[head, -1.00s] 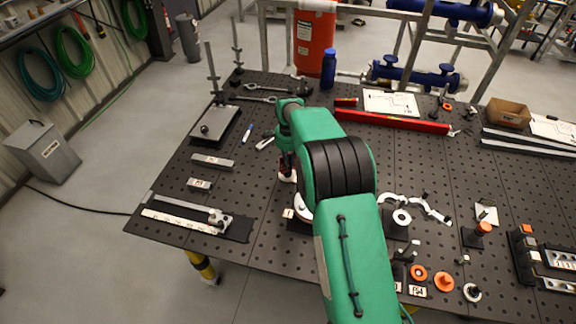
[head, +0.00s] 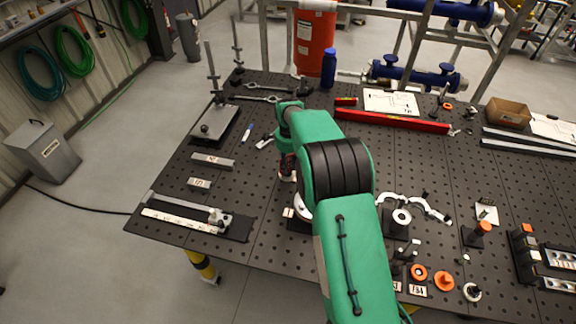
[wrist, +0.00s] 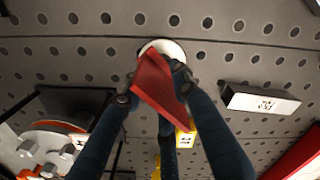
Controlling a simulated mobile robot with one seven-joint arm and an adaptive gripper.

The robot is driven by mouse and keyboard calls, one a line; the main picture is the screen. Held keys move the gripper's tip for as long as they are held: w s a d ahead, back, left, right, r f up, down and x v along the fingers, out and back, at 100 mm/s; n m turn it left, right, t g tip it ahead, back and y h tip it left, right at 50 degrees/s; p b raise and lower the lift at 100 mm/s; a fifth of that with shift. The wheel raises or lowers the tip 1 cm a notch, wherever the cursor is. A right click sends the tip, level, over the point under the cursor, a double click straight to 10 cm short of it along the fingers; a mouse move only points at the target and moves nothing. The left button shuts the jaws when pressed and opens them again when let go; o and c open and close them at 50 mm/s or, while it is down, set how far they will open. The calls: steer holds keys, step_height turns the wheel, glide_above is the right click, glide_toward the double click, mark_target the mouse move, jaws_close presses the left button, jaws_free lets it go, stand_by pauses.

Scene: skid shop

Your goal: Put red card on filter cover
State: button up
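The card is tilted and shows as a folded-looking red piece between the fingertips. A white round piece (wrist: 165,46), which may be the filter cover, lies beyond the card on the perforated table and is partly hidden by it. I cannot tell whether card and white piece touch. In the head view, the red card (head: 287,164) shows small below my wrist, with a bit of white under it. My green arm hides part of this area.
A labelled metal block (wrist: 262,102) lies to the right in the wrist view. A dark fixture with an orange and white ring (wrist: 55,128) stands at left. In the head view, a red level (head: 392,122) lies toward the back. The perforated table (head: 180,180) has bare room left of my arm.

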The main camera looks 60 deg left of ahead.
mark_target(288, 170)
steer(key=shift+r, duration=0.1)
step_height(288, 170, up, 12)
stand_by(0.7)
stand_by(0.5)
steer(key=shift+r, duration=0.1)
stand_by(0.3)
